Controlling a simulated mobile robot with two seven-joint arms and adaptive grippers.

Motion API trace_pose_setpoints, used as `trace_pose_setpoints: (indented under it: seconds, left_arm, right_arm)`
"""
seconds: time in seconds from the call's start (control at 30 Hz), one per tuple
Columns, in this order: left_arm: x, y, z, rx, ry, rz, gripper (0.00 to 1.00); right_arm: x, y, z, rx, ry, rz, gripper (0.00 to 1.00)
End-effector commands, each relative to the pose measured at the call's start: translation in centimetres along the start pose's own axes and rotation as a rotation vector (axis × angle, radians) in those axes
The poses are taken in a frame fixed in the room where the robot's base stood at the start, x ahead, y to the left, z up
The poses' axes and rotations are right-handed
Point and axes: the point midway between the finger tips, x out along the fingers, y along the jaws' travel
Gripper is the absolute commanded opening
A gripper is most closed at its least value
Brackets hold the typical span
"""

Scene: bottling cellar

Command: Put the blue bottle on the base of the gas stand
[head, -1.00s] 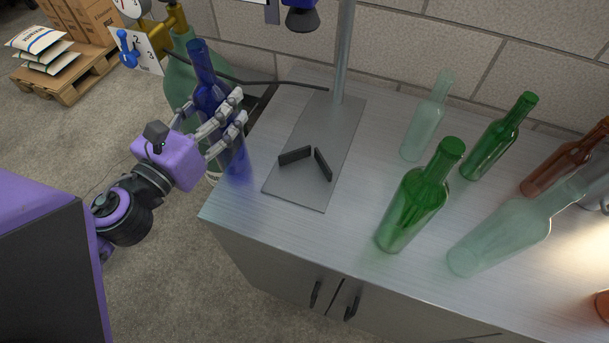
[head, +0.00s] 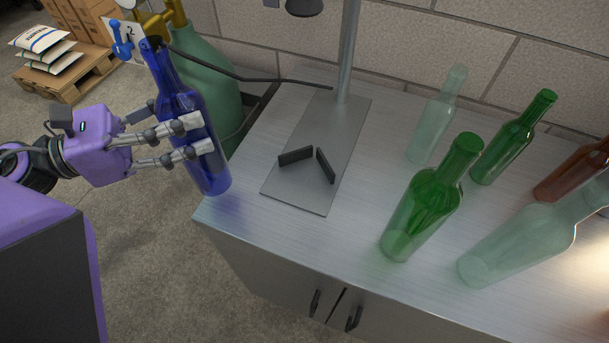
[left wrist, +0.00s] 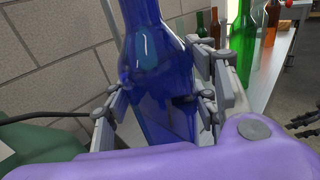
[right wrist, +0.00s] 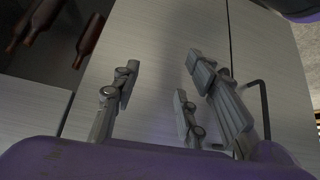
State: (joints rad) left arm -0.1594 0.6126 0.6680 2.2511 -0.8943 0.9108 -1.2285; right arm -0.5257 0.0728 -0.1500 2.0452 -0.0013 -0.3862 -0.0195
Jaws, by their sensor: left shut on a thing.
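The blue bottle (head: 208,172) is held roughly upright, leaning in the head view, off the bench's left front corner. My left gripper (head: 196,134) is shut on its body; the bottle also fills the middle of the left wrist view (left wrist: 155,60). The gas stand's base (head: 322,125) is a flat grey plate on the bench, right of the bottle and apart from it. Two short dark bars (head: 296,156) stand in a V on the plate's front part. The stand's pole (head: 347,55) rises at its back. My right gripper (right wrist: 163,82) is open and empty in the right wrist view.
Right of the base stand green bottles (head: 430,205), pale clear bottles (head: 435,125) and a brown bottle (head: 575,170). A green gas cylinder (head: 215,75) stands left of the bench, with a black hose (head: 260,80) running to the stand. The plate's middle is bare.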

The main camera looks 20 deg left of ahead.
Motion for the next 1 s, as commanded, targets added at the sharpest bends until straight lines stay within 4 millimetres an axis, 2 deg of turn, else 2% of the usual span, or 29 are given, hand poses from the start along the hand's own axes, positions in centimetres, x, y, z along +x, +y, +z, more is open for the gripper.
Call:
trace_pose_setpoints:
  seconds: [0.17, 0.27, 0.7, 0.83, 1.0]
  left_arm:
    - [0.2, -1.7, -0.4, 0.001, -0.003, -0.074, 0.0]
    - [1.4, -2.1, -0.4, 0.003, -0.004, -0.086, 0.0]
    - [12.6, -2.9, 0.1, 0.005, -0.008, -0.084, 0.0]
    - [15.2, -3.1, 0.0, 0.005, -0.007, -0.082, 0.0]
    - [16.6, -3.2, -0.3, 0.001, -0.003, -0.081, 0.0]
  right_arm:
    - [-0.1, 0.1, 0.0, -0.002, -0.002, 0.001, 0.4]
    - [-0.4, 0.1, -0.1, -0.002, -0.002, 0.003, 0.4]
    - [-2.5, 0.5, -2.1, 0.008, 0.017, 0.01, 0.4]
    - [-2.8, 0.5, -2.8, 0.011, 0.025, 0.009, 0.4]
    - [-2.9, 0.4, -2.7, 0.014, 0.023, 0.008, 0.4]
